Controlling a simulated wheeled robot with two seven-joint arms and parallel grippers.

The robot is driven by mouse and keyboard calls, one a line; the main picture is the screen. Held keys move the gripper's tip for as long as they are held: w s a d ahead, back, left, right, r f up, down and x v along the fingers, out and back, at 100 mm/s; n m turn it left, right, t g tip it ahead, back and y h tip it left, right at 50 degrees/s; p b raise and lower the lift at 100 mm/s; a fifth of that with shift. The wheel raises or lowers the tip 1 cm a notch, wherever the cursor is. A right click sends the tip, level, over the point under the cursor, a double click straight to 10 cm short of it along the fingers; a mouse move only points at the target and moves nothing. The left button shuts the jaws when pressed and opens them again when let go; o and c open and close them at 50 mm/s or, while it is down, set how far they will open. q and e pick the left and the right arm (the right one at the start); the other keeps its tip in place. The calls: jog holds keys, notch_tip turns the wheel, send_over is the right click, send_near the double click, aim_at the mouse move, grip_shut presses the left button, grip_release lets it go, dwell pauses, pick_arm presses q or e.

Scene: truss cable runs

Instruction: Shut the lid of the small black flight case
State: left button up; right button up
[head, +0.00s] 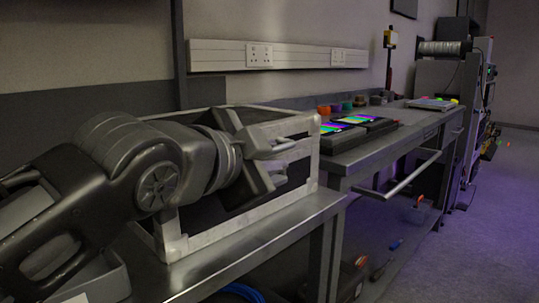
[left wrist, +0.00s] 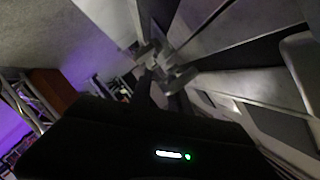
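A black case with silver metal edges (head: 309,155) stands on the near steel bench in the head view. My left arm crosses in front of it and hides much of its middle and left side. How its lid stands cannot be made out clearly. My left gripper (head: 286,162) is at the right part of the case, its two fingers spread and pointing right, with nothing seen between them. The fingers of this gripper also show in the left wrist view (left wrist: 168,68), close to long grey edges and dark panels. My right gripper is not in view.
The near steel bench (head: 262,238) has a bare strip along its front. Behind it, another bench (head: 385,150) holds dark devices with coloured screens (head: 362,121) and several coloured rolls (head: 347,105). A bar handle (head: 400,180) juts out from it. Open floor (head: 490,235) lies at the right.

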pick_arm(q)
jog(key=p+v, duration=0.1)
jog(key=v, duration=0.7)
